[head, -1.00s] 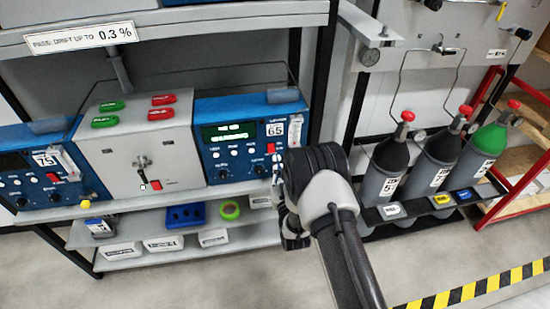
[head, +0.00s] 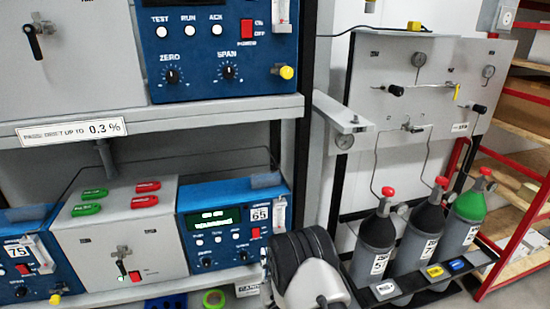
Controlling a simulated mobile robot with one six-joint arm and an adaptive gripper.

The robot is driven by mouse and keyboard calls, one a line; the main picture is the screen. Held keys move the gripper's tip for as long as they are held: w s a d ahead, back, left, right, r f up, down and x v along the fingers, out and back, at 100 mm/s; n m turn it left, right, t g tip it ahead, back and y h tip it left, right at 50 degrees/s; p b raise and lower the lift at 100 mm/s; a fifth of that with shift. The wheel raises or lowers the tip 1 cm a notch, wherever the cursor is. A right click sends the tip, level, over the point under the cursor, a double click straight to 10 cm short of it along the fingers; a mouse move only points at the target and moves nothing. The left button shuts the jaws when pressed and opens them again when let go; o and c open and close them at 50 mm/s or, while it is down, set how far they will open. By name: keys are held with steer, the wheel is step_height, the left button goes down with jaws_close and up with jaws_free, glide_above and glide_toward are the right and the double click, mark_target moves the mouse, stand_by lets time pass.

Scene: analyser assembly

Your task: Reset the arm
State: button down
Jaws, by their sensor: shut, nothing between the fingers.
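My arm (head: 308,275) shows at the bottom middle of the head view, with a black joint and a pale grey link. It is in front of the gap between the blue analyser marked 65 and the gas bottles. My gripper cannot be made out; the arm's end is hidden behind the joint or cut off by the lower picture edge. I see nothing held.
The lower shelf level carries the blue analyser (head: 222,219) and a grey valve box (head: 115,246). Another blue analyser (head: 215,45) stands above. Gas bottles (head: 376,243) stand close right of the arm, below a grey gas panel (head: 385,70). A red rack (head: 520,235) is far right.

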steer(key=w+d+r+g+h, duration=0.2)
steer(key=w+d+r+g, duration=0.15)
steer(key=r, duration=0.65)
steer(key=s+d+r+m+g+h, duration=0.1)
steer(key=s+d+r, duration=0.2)
steer(key=r, duration=0.2)
steer(key=s+d+r+m+g, duration=0.1)
steer(key=s+d+r+g, duration=0.1)
steer(key=s+d+r, duration=0.15)
steer(key=s+d+r+g, duration=0.1)
steer(key=s+d+g, duration=0.1)
steer(key=s, duration=0.9)
steer(key=s+d+r+g+h, duration=0.1)
steer(key=s+d+r+g, duration=0.1)
steer(key=s, duration=1)
steer(key=s+d+r+m+g+h, duration=0.1)
steer(key=s+d+r+g, duration=0.1)
steer(key=s, duration=0.9)
steer(key=shift+s+d+g+b, duration=0.3)
steer(key=shift+d+g, duration=0.35)
steer(key=shift+d, duration=0.2)
